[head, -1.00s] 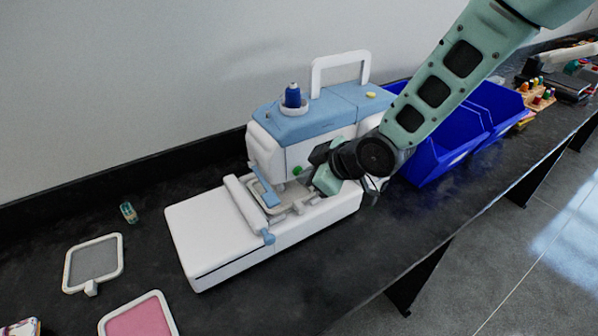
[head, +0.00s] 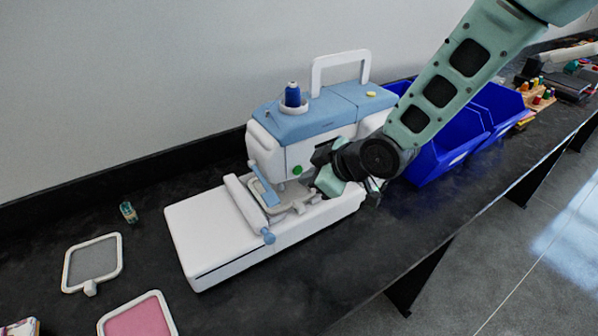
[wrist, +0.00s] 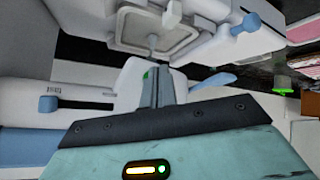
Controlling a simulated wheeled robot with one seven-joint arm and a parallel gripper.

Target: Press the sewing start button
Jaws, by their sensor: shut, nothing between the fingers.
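The white and blue sewing machine (head: 320,112) stands on the dark counter. Its green start button (head: 297,169) is on the front face, left of my gripper. My gripper (head: 316,161) is shut and empty, its tip just right of the button in the head view, with a small gap visible. In the wrist view my shut fingers (wrist: 157,78) point at the machine. A sliver of the green button (wrist: 147,74) shows by the fingertips, partly hidden by them. I cannot tell the remaining depth between fingertip and button.
A hoop frame (head: 290,208) is fitted on the machine's white bed below my gripper. Blue bins (head: 440,160) stand close to the right, behind my arm. Loose grey (head: 92,262) and pink (head: 138,320) hoops and a small bottle (head: 129,212) lie left.

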